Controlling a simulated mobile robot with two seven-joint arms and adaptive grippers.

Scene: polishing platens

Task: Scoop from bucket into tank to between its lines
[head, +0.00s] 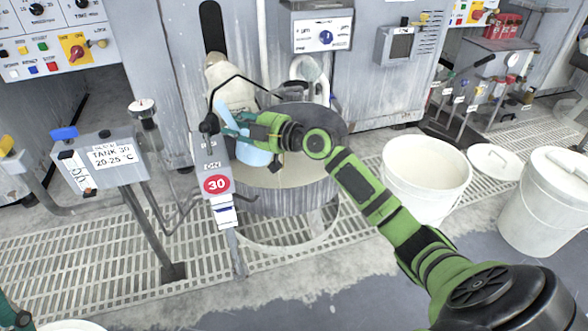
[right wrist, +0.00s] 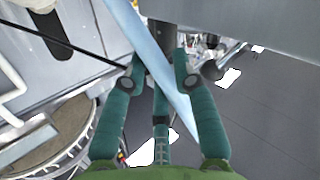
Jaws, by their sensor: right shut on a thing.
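The round grey tank (head: 290,202) stands at the centre of the head view with beige liquid inside. My right gripper (head: 232,130) is over its left part, shut on the handle of a light blue scoop (head: 254,154). The scoop's cup shows below the gripper, over the tank's opening; whether it touches the liquid cannot be told. In the right wrist view the blue handle (right wrist: 154,45) runs slanted between the fingers (right wrist: 157,82). An open white bucket (head: 426,192) stands right of the tank. The tank's lines cannot be made out. Only a sliver at the lower left corner shows my left gripper (head: 12,314).
A post with a red 30 sign (head: 217,184) stands in front of the tank. A TANK 30 box (head: 108,160) is at left. A lidded white bucket (head: 545,205) stands at right, with a loose lid (head: 495,160) behind. Grey machines line the back.

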